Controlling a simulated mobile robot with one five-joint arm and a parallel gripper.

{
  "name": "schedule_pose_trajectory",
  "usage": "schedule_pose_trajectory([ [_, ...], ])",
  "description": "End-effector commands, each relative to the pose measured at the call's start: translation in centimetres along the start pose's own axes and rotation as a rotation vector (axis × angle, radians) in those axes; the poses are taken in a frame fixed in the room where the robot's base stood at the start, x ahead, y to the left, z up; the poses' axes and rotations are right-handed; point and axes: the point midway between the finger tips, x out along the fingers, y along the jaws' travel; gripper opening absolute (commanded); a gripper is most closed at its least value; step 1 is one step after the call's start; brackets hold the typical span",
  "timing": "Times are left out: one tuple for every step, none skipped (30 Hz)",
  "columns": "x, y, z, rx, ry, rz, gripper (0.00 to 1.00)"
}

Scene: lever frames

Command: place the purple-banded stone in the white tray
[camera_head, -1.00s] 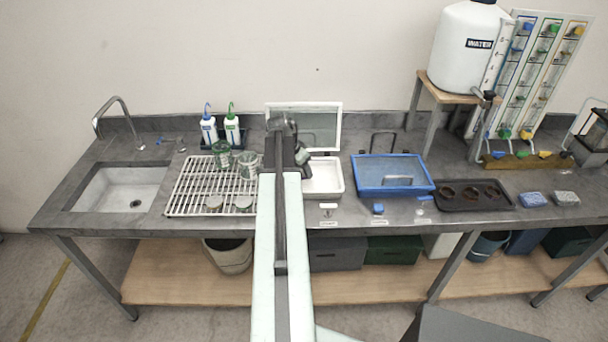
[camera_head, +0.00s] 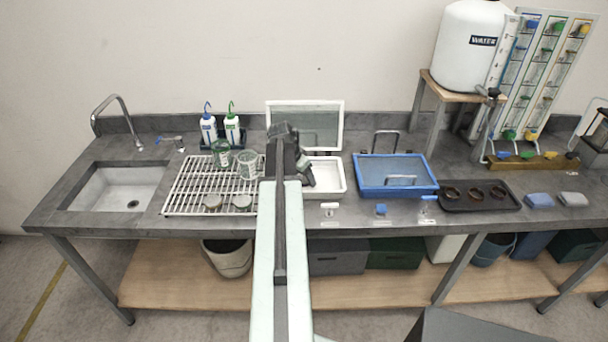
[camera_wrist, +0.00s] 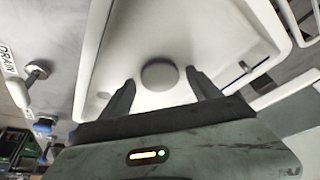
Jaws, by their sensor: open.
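The white tray (camera_head: 342,190) stands on the bench with its lid raised behind it. It fills much of the wrist view (camera_wrist: 95,60). My gripper (camera_head: 307,178) is over the tray's left part, partly hidden by my arm. In the wrist view my gripper (camera_wrist: 160,85) is open, its two fingers apart. Contact with the fingers cannot be told.
A blue tray (camera_head: 362,190) with a blue-framed lid stands right of the white one. A white wire rack (camera_head: 185,190) with glassware is on the left. A drain handle (camera_wrist: 38,72) is beside the white tray. A dark tray (camera_head: 460,207) lies further right.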

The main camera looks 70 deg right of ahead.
Motion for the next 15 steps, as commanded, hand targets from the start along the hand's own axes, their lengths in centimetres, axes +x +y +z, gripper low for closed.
schedule_pose_trajectory([
  [-0.1, 0.0, -0.1, 0.000, 0.000, 0.000, 0.72],
  [-0.2, 0.0, -0.1, 0.000, 0.000, 0.000, 0.72],
  [-0.4, 0.0, -0.2, 0.000, 0.000, 0.000, 0.72],
  [-0.6, 0.0, -0.3, 0.000, 0.000, 0.000, 0.72],
  [-0.9, 0.0, -0.3, 0.000, 0.000, 0.000, 0.72],
  [-1.4, 0.1, -0.3, 0.000, 0.000, 0.000, 0.72],
  [-1.8, 0.1, -0.3, 0.000, 0.000, 0.000, 0.72],
  [-2.3, 0.1, -0.4, 0.000, 0.000, 0.000, 0.72],
  [-3.1, 0.1, -0.4, 0.001, 0.000, 0.000, 0.72],
  [-3.7, 0.1, -0.4, 0.001, 0.000, 0.000, 0.72],
  [-4.4, 0.1, -0.5, 0.001, 0.000, 0.000, 0.72],
  [-5.3, 0.1, -0.5, 0.001, 0.000, 0.001, 0.72],
  [-6.0, 0.2, -0.5, 0.001, 0.000, 0.001, 0.72],
  [-6.8, 0.2, -0.6, 0.001, 0.000, 0.001, 0.72],
  [-7.8, 0.2, -0.6, 0.000, 0.000, 0.001, 0.72],
])
